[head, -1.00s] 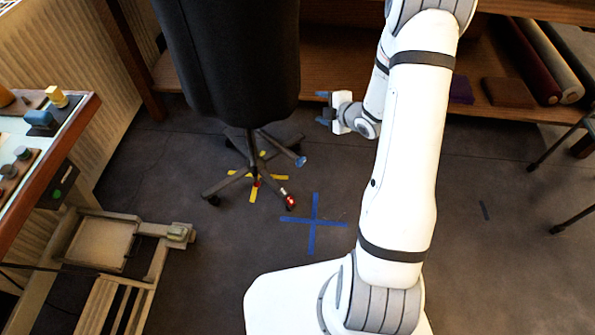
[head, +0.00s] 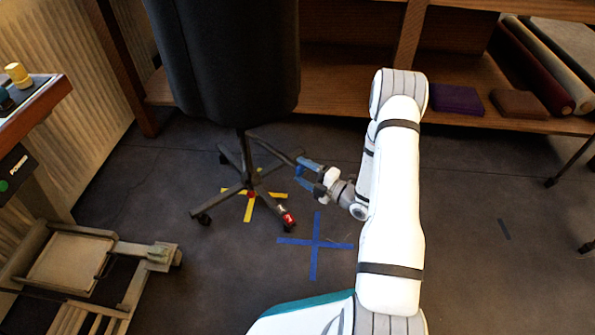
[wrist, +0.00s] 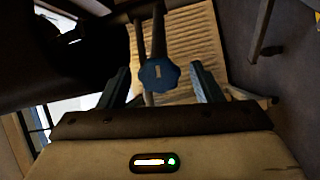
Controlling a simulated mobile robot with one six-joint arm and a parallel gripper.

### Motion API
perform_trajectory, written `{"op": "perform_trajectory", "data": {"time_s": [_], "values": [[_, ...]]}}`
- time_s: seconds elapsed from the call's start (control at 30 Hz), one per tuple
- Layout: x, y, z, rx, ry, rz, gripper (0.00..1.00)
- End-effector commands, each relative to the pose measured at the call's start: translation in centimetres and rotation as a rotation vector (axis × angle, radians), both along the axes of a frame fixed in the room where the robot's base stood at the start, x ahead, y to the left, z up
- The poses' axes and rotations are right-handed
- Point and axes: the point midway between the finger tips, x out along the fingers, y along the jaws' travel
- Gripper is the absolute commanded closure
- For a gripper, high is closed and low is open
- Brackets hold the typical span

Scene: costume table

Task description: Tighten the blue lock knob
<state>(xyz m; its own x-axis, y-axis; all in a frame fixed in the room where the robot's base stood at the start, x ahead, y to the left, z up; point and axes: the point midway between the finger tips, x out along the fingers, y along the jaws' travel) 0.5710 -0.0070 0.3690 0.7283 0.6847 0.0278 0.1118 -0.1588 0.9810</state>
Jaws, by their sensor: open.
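The blue lock knob (wrist: 159,75) shows in the wrist view as a lobed disc with a pale mark on its face. In the wrist view one finger stands on each side of the knob, with a gap to both. In the head view the fingers and the knob overlap, and I cannot tell them apart clearly.
The chair's legs stand over a yellow tape cross (head: 250,204); one leg has a red end (head: 288,219). A blue tape cross (head: 315,243) lies on the floor in front. A wooden frame (head: 90,265) stands at the left. A shelf with fabric rolls (head: 545,75) is behind.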

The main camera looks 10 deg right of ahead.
Motion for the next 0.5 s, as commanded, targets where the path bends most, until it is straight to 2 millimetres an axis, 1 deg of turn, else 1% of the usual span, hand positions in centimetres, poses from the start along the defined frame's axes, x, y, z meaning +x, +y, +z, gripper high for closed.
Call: {"op": "perform_trajectory", "data": {"time_s": [0.03,0.2,0.5], "values": [[0.5,0.6,-0.2,0.0,-0.003,0.004,0.41],[1.9,1.8,0.0,0.0,-0.002,0.001,0.41],[2.2,2.0,0.1,0.001,0.001,-0.002,0.41]]}}
